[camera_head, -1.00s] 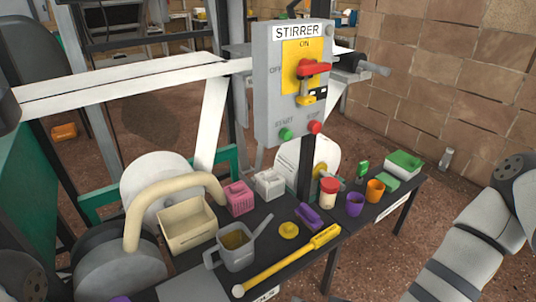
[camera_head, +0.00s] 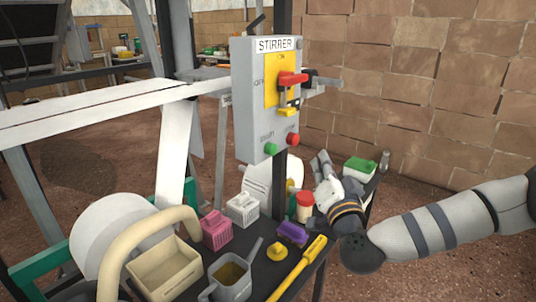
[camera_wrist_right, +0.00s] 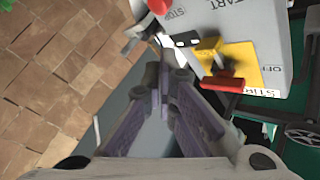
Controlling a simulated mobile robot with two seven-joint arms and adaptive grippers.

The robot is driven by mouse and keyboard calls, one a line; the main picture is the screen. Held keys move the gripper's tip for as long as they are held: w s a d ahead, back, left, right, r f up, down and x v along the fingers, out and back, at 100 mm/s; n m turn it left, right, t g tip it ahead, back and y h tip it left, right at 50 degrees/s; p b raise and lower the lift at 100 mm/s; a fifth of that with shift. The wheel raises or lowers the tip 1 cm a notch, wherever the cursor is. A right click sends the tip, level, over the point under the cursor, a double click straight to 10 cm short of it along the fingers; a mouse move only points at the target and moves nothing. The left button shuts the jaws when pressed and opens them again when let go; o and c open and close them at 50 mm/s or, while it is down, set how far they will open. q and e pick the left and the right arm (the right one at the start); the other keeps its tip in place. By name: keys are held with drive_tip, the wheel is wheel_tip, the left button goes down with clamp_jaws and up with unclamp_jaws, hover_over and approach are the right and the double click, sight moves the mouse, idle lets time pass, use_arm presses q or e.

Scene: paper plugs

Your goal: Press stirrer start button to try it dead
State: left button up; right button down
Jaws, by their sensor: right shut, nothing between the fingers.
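The grey STIRRER box (camera_head: 243,110) hangs on a dark post. Its green start button (camera_head: 270,149) is at the lower left of its face, beside the red stop button (camera_head: 292,139). Above them, a red handle (camera_head: 291,78) sits over a yellow plate (camera_head: 271,95), with a yellow piece (camera_head: 289,110) below the handle. My right gripper (camera_head: 322,165) is shut and empty, below and right of the box, apart from the start button. In the wrist view its fingers (camera_wrist_right: 165,85) point up beside the box face; the green button is not visible there. My left gripper is not in view.
Below the box, a dark table holds a beige bin (camera_head: 165,275), a grey jug (camera_head: 230,278), pink (camera_head: 216,232) and white (camera_head: 243,209) baskets, a red-lidded jar (camera_head: 304,206) and a yellow tool (camera_head: 298,270). A brick wall (camera_head: 420,80) stands behind.

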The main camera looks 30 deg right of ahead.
sight(272, 149)
use_arm(q)
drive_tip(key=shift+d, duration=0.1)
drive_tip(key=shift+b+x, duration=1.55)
drive_tip(key=shift+b, duration=0.15)
use_arm(e)
drive_tip(key=w+a, duration=0.3)
drive_tip(key=w, duration=0.5)
drive_tip(key=shift+a, duration=0.2)
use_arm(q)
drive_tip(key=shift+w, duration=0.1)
use_arm(e)
drive_tip(key=shift+w, duration=0.1)
drive_tip(key=shift+w+a, duration=0.15)
drive_tip(key=shift+w, duration=0.2)
